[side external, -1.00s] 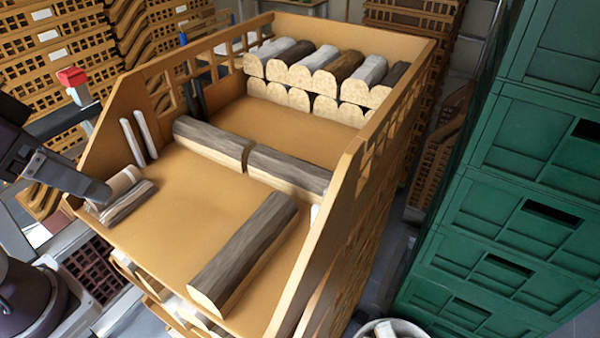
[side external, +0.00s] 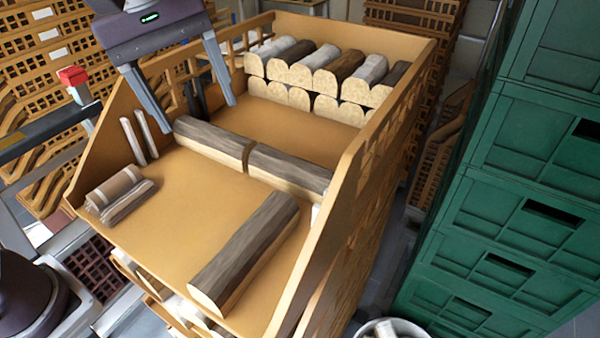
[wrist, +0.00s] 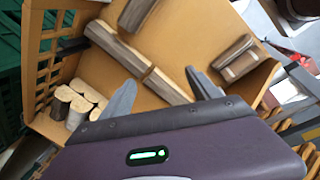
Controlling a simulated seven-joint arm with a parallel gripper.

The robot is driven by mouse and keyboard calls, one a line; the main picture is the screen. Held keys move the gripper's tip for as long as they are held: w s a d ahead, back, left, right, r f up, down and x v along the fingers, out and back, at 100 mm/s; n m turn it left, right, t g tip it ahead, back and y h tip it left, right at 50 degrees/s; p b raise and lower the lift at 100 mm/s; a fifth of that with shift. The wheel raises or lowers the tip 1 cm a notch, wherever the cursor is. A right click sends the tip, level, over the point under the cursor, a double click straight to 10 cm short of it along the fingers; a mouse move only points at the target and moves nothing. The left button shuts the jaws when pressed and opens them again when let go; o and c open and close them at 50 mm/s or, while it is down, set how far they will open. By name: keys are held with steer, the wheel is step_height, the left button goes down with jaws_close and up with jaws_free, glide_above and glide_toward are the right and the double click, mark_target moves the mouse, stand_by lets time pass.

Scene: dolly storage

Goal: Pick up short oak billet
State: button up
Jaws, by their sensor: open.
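Two bark-topped split billets lie end to end across the middle of the brown dolly's shelf (side external: 180,230), a left one (side external: 215,142) and a right one (side external: 288,170). A larger billet (side external: 245,250) lies near the front. Two shorter pieces, a pale one (side external: 113,187) and a greyish one (side external: 128,202), lie side by side at the left edge. I cannot tell which is the short oak billet. My gripper (side external: 198,118) is open and empty, above the left end-to-end billet. In the wrist view, that billet (wrist: 168,87) runs between the fingertips (wrist: 160,78).
Stacked billets (side external: 315,75) fill the dolly's back. Slatted side walls (side external: 345,200) rise on both sides. Two thin pale sticks (side external: 140,135) lean at the left wall. Green crates (side external: 510,200) stand at right. The shelf's middle front is clear.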

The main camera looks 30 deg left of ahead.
mark_target(300, 163)
steer(key=w+d+f+n, duration=0.2)
steer(key=d, duration=0.1)
steer(key=w+d+f+n+g, duration=0.1)
steer(key=w+d+f+n, duration=0.1)
steer(key=w+d, duration=0.1)
steer(key=w+d+f+n+g+y, duration=0.1)
steer(key=w+d+f+n, duration=0.1)
steer(key=d+n, duration=0.1)
steer(key=shift+w+d+f, duration=0.15)
steer(key=shift+d, duration=0.25)
steer(key=shift+w+d+f, duration=0.15)
steer(key=shift+d, duration=0.25)
steer(key=f, duration=0.4)
steer(key=w+f, duration=0.1)
steer(key=f, duration=0.2)
steer(key=shift+d, duration=0.1)
jaws_close()
